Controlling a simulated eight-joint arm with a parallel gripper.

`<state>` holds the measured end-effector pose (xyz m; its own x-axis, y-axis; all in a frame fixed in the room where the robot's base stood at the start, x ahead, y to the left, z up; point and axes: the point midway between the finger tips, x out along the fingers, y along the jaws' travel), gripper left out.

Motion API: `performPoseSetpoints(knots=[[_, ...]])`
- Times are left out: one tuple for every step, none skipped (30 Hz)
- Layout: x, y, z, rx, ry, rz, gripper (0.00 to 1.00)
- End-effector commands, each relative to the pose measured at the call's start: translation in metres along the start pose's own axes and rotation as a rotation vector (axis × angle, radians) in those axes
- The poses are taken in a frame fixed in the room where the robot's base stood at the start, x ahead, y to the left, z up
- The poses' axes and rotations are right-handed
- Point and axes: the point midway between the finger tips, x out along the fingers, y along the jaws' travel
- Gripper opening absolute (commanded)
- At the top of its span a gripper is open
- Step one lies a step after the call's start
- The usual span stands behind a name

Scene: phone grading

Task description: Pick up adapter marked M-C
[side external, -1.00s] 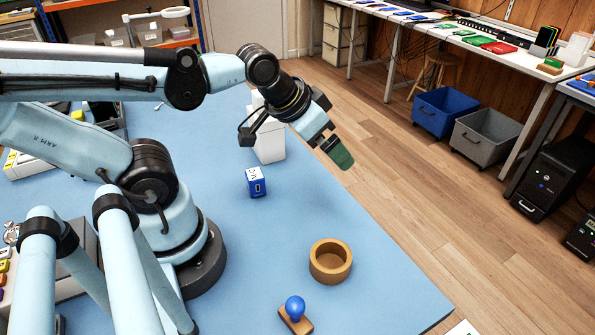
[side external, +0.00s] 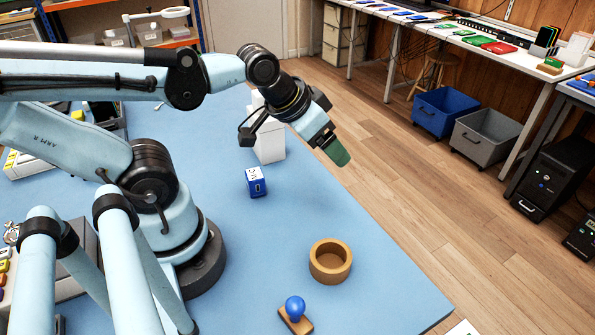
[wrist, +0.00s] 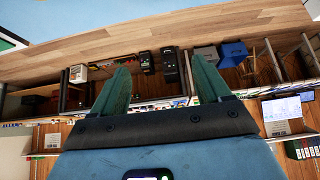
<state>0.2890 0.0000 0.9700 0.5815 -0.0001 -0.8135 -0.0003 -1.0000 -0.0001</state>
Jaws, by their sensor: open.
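A small blue cube-shaped adapter (side external: 256,187) with a white label on top sits on the blue mat in the side external view; its marking is too small to read surely. My gripper (side external: 336,150), with green fingers, is held in the air to the right of and beyond the adapter, near the table's right edge. In the wrist view my gripper (wrist: 165,85) shows two green fingers spread apart with nothing between them. The adapter is not in the wrist view.
A white box (side external: 268,143) stands behind the adapter. A round wooden ring-shaped holder (side external: 330,262) and a blue-knobbed stamp (side external: 295,311) stand at the front right of the blue table (side external: 380,290). The mat between the adapter and the ring is clear.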

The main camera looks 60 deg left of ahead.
Motion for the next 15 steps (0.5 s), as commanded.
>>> performPoseSetpoints(knots=[[0.0, -0.002, 0.001, 0.001, -0.006, -0.003, 0.77], [0.0, -0.004, 0.002, 0.003, -0.014, -0.009, 0.77], [-0.001, -0.009, 0.004, 0.008, -0.034, -0.018, 0.77], [-0.001, -0.015, 0.006, 0.014, -0.056, -0.028, 0.77], [-0.002, -0.022, 0.01, 0.023, -0.085, -0.039, 0.77], [-0.004, -0.032, 0.015, 0.034, -0.131, -0.053, 0.77], [-0.007, -0.041, 0.02, 0.045, -0.171, -0.063, 0.77], [-0.009, -0.049, 0.026, 0.057, -0.214, -0.069, 0.77], [-0.014, -0.06, 0.034, 0.07, -0.274, -0.073, 0.77], [-0.018, -0.068, 0.041, 0.08, -0.319, -0.071, 0.77], [-0.022, -0.075, 0.047, 0.089, -0.362, -0.067, 0.77], [-0.028, -0.083, 0.054, 0.099, -0.414, -0.056, 0.77], [-0.033, -0.088, 0.06, 0.106, -0.451, -0.046, 0.77], [-0.037, -0.092, 0.065, 0.112, -0.484, -0.034, 0.77], [-0.042, -0.097, 0.071, 0.118, -0.521, -0.018, 0.77]])
